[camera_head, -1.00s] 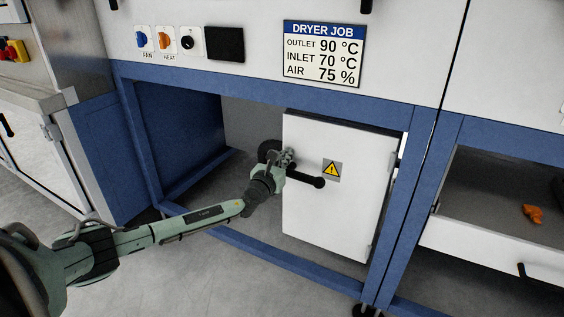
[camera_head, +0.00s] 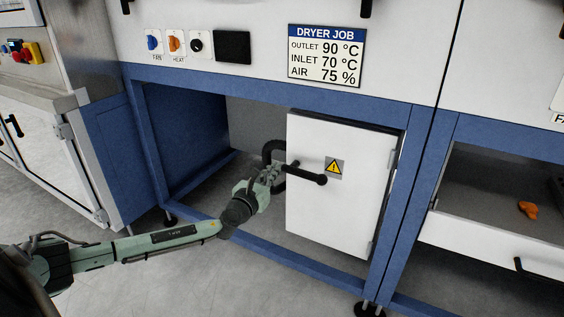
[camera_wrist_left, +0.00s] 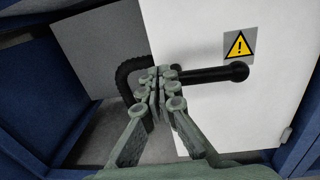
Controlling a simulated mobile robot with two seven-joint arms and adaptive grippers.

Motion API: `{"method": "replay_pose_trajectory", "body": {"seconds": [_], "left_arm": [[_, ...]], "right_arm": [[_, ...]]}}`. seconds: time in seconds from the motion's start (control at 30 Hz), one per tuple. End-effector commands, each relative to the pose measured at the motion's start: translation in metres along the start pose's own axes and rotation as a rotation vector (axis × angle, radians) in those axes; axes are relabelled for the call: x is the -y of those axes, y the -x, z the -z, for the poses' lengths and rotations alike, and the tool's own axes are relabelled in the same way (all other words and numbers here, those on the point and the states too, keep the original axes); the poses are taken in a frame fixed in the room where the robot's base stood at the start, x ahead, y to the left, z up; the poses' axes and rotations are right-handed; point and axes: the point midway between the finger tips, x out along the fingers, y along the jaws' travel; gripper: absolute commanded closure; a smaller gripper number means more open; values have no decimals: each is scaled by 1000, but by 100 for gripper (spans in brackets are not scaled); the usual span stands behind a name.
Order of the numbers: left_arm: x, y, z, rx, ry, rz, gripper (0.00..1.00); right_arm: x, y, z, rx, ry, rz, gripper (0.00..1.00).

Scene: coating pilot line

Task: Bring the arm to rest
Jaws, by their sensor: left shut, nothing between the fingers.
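My left gripper (camera_head: 277,174) is shut and empty, with its fingertips close to the left edge of a white cabinet door (camera_head: 335,225) with a yellow warning sign. In the left wrist view the closed fingers (camera_wrist_left: 158,82) overlap the inner end of the door's black bar handle (camera_wrist_left: 215,74). I cannot tell whether they touch it. The handle also shows in the head view (camera_head: 308,177), just right of the fingertips. My right gripper is not in view.
A black hose (camera_head: 273,149) curves behind the gripper. Blue frame posts (camera_head: 398,215) and a low blue rail (camera_head: 290,262) surround the door. An open drawer (camera_head: 470,235) with an orange piece (camera_head: 528,209) is at right.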

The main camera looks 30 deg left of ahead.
Motion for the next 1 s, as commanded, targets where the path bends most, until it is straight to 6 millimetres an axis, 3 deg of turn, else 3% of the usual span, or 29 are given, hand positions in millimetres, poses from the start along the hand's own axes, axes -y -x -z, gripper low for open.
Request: {"method": "replay_pose_trajectory", "body": {"seconds": [0.2, 0.47, 0.57, 0.67, 0.77, 0.9, 1.0], "left_arm": [[-2, 27, 0, 0, -1, 0, 100], [-2, 32, 0, 0, 3, 0, 100], [2, 39, 9, -16, 104, -28, 100], [11, 62, 39, -69, 426, -134, 100], [18, 105, 87, -145, 897, -345, 100], [32, 185, 157, -219, 1475, -724, 100], [49, 245, 196, -237, 1789, -1012, 100]], "right_arm": [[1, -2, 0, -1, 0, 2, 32], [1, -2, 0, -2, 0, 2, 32], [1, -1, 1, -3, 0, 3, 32], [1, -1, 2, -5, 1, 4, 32], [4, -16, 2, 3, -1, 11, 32], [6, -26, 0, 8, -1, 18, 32], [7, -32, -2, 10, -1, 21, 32]]}}
